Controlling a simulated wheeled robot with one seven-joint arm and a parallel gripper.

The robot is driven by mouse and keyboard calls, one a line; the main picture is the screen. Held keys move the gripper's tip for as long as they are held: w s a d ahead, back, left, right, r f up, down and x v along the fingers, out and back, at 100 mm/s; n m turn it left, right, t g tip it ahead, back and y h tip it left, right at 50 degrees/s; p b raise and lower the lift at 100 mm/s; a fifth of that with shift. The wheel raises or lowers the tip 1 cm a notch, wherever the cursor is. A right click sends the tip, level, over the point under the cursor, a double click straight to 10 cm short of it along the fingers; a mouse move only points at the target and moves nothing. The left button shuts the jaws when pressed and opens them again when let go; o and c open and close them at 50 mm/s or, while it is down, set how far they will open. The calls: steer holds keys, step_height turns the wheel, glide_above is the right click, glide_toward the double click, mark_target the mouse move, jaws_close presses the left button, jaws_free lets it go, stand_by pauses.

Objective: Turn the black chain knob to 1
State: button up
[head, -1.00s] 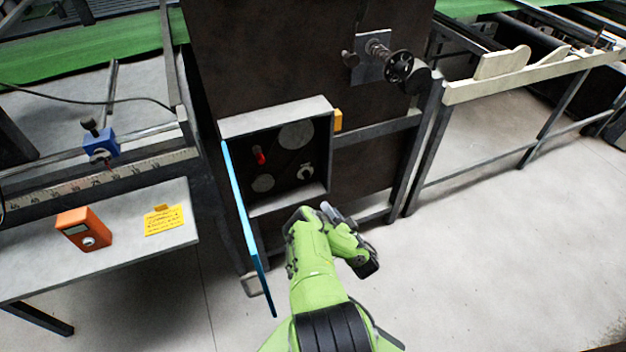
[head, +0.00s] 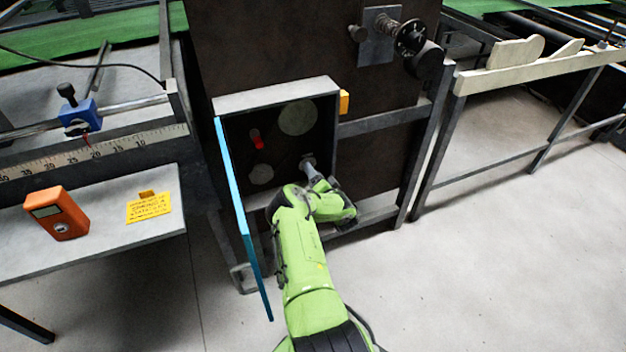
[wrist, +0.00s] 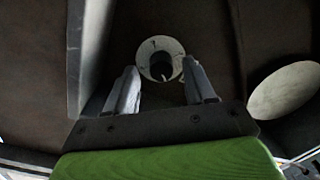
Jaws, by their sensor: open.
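The black chain knob (wrist: 161,69) sits at the centre of a small pale dial (wrist: 147,54) with dark marks too small to read. In the wrist view it lies just ahead of and between my two spread fingers. My gripper (wrist: 160,80) is open, with nothing between its fingers; I cannot tell if either touches the knob. In the head view my gripper (head: 313,172) reaches into the lower right of the open box and hides most of the knob; part of the pale dial (head: 306,160) shows above it.
The box (head: 275,97) has raised walls and a blue-edged open door (head: 237,205) at its left. Inside are a red knob (head: 257,140) and pale discs (head: 297,118). A black handwheel (head: 409,38) sticks out above right. A table with an orange device (head: 57,213) stands left.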

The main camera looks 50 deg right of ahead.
steer(key=shift+w+d+r, duration=0.1)
steer(key=shift+w+d, duration=0.05)
steer(key=shift+w, duration=0.15)
steer(key=shift+c, duration=0.3)
jaws_close()
steer(key=shift+n, duration=0.3)
